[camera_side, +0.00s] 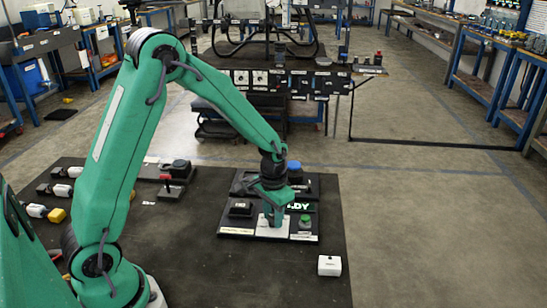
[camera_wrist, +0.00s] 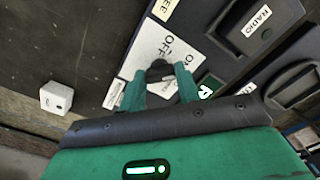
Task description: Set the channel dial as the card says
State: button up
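My gripper (camera_side: 271,217) is low over the panel board at the right part of the mat. In the wrist view my gripper (camera_wrist: 166,72) has its two green fingers on either side of a small dark knob (camera_wrist: 158,68). The knob is on a white plate (camera_wrist: 137,70) marked OFF and ON, also in the side view (camera_side: 270,231). I cannot tell whether the fingers press on the knob. I cannot make out a channel dial or the card's text for certain.
A RADIO-labelled dark block (camera_wrist: 262,27) is beside the plate. A green button (camera_side: 305,220) and a blue-topped knob (camera_side: 294,167) are close to my gripper. A white block (camera_side: 329,265) stands at front right. White-ended parts and a red-handled lever (camera_side: 167,183) are at left. The mat's front middle is clear.

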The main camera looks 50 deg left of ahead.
jog(key=shift+m, duration=0.4)
jog(key=m, duration=0.4)
jog(key=shift+m, duration=2)
jog(key=o, duration=1)
jog(key=shift+r, duration=0.1)
